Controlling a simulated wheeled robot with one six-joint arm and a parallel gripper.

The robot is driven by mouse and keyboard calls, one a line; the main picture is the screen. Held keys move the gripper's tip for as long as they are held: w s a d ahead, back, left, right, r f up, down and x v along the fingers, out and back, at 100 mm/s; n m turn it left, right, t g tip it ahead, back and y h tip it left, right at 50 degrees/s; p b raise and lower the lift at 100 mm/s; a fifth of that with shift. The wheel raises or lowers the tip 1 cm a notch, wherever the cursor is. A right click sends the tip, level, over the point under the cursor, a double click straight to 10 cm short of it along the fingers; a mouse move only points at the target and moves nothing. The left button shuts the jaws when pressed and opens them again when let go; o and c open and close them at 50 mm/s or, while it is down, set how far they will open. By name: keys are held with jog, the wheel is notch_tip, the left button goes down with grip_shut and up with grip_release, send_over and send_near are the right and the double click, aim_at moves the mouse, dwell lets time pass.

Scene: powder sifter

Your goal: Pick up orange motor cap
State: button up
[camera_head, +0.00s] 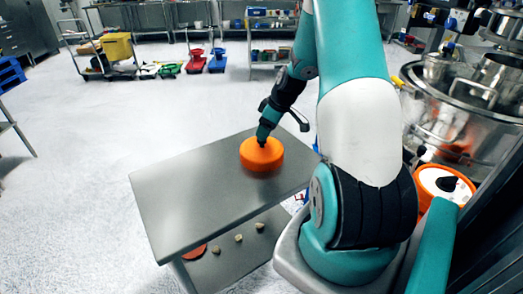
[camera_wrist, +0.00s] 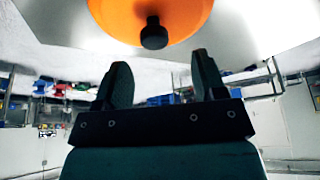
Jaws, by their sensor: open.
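The orange motor cap (camera_head: 262,158) is a round, thick disc resting on the grey metal table top near its back right edge. My gripper (camera_head: 263,141) comes down over it from above. In the wrist view the cap (camera_wrist: 185,18) fills the top middle, with a black knob (camera_wrist: 154,36) at its centre. My open gripper (camera_wrist: 162,58) has two dark fingers spread apart, with nothing between them. The knob appears just beyond the fingertips, roughly in line with the gap. In the head view the arm's end hides the knob, and contact cannot be made out.
The metal table (camera_head: 180,200) is otherwise bare on top. Its lower shelf holds a reddish-orange disc (camera_head: 195,252) and several small beige pieces. A steel machine (camera_head: 455,115) and an orange-rimmed white part (camera_head: 447,184) stand at the right. Open floor lies left and behind.

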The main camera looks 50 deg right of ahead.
aim_at(262, 148)
jog(key=shift+d+p+x, duration=0.15)
jog(key=shift+p+x, duration=0.35)
jog(key=shift+x, duration=1)
jog(key=shift+d+p+x, duration=0.15)
jog(key=shift+p+x, duration=0.35)
jog(key=shift+x, duration=0.95)
grip_shut()
